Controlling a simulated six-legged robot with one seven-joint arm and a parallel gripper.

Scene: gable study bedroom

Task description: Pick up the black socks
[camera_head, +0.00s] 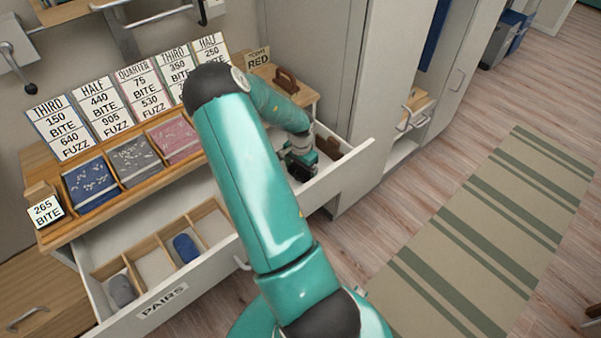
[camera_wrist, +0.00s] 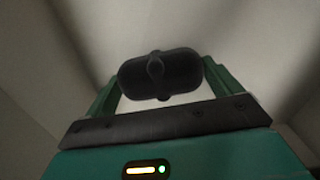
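The black socks (camera_wrist: 160,74) are a dark rounded roll with a knot-like bulge in the middle. In the wrist view they lie across the gap between the green fingers of my gripper (camera_wrist: 160,80), with a finger against each end. My gripper looks shut on them. In the head view my gripper (camera_head: 302,165) is low at the right end of the open drawer (camera_head: 166,302), and my arm covers much of that part. Whether the socks touch the drawer floor cannot be told.
The drawer, labelled PAIRS, has wooden dividers, a grey roll (camera_head: 122,290) and a blue roll (camera_head: 187,248). Above it, a wooden top holds several price cards (camera_head: 102,108) and blue (camera_head: 90,186), grey and pink folded cloths. A striped rug (camera_head: 480,240) lies on open floor at right.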

